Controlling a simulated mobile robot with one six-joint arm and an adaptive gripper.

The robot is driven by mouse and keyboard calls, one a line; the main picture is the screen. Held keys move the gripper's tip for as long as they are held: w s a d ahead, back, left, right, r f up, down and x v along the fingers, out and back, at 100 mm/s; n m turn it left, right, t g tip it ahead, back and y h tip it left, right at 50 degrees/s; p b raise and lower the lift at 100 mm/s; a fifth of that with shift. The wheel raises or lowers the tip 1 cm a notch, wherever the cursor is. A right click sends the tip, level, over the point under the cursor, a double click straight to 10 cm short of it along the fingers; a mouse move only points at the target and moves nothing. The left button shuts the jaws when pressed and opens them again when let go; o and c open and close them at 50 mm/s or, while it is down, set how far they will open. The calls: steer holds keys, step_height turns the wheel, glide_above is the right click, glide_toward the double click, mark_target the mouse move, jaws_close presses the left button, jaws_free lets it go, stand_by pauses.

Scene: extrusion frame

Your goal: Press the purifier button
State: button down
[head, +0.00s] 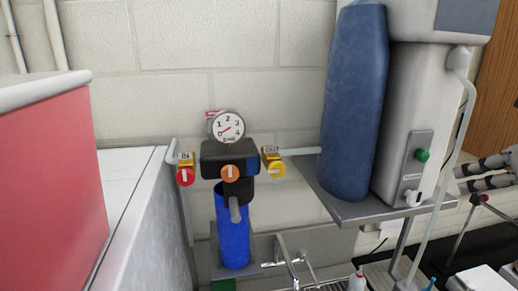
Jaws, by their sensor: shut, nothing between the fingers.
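The purifier (405,90) is a tall pale-grey unit on a metal wall shelf at the right, with a blue cylinder (352,105) standing against its left side. A grey control plate (411,176) on its front carries a round green button (422,155), a small label and a white knob (413,198) lower down. The fingers are close together and empty.
A pale hose (466,115) hangs between the button and my gripper in the picture. The grey shelf (380,212) juts out below the purifier. A gauge (228,126) and blue filter (233,235) are left, beside a red box (50,175). A faucet (287,260) is below.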

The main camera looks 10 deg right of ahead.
mark_target(422, 156)
steer(key=w+f, duration=0.2)
steer(key=w, duration=0.5)
steer(key=shift+a+p, duration=0.2)
steer(key=shift+p, duration=0.25)
steer(key=shift+w+f, duration=0.1)
steer(key=shift+w+p, duration=0.9)
steer(key=shift+p, duration=0.05)
steer(key=shift+s, duration=0.1)
